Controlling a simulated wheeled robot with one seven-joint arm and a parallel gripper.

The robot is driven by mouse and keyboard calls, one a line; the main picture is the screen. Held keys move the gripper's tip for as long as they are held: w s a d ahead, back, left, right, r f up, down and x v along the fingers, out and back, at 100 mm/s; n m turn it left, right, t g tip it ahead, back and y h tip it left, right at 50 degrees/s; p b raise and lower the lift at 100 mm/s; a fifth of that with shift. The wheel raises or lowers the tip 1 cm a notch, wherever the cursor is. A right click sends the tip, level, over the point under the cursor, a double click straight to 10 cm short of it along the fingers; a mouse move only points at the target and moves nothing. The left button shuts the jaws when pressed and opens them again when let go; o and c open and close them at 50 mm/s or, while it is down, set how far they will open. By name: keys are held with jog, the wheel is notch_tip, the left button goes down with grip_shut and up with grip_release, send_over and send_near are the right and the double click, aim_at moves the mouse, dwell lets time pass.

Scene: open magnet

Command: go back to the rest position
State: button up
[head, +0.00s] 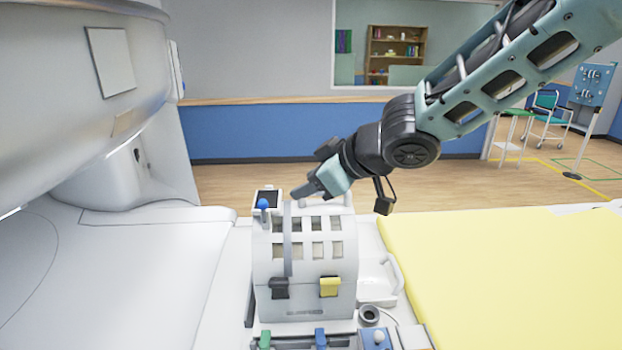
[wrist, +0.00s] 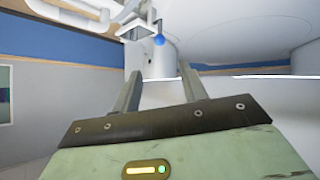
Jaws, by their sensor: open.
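My gripper (head: 302,191) is above the top of a white box-shaped unit (head: 305,269) and points down and to the left. In the wrist view its two grey fingers (wrist: 162,88) are apart with nothing between them. My arm reaches in from the upper right. The unit has rows of small windows, a black latch and a yellow latch (head: 330,287) on its front. A blue ball knob (head: 263,204) stands near its upper left; a blue ball (wrist: 159,40) also shows beyond the fingers in the wrist view.
The large white magnet housing (head: 85,95) fills the left. A yellow pad (head: 510,270) lies at the right. Small coloured levers (head: 320,338) and a dark ring (head: 369,315) are at the front. Beyond is open wooden floor (head: 455,190).

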jog(key=s+d+f+m+g+h+b, duration=0.1)
jog(key=s+d+f+g+h+b, duration=0.1)
jog(key=s+f, duration=0.5)
jog(key=s+d+f+m+g+h+b, duration=0.1)
jog(key=s+d+f+g+h+b, duration=0.1)
jog(key=s+f+b, duration=0.5)
jog(key=s+d+f+m+g+h+b, duration=0.2)
jog(key=s+f, duration=0.5)
jog(key=s, duration=0.8)
jog(key=d+g+h+b, duration=0.1)
jog(key=d+b, duration=0.1)
jog(key=d, duration=0.1)
jog(key=shift+s+f+b, duration=0.25)
jog(key=shift+f+b, duration=0.1)
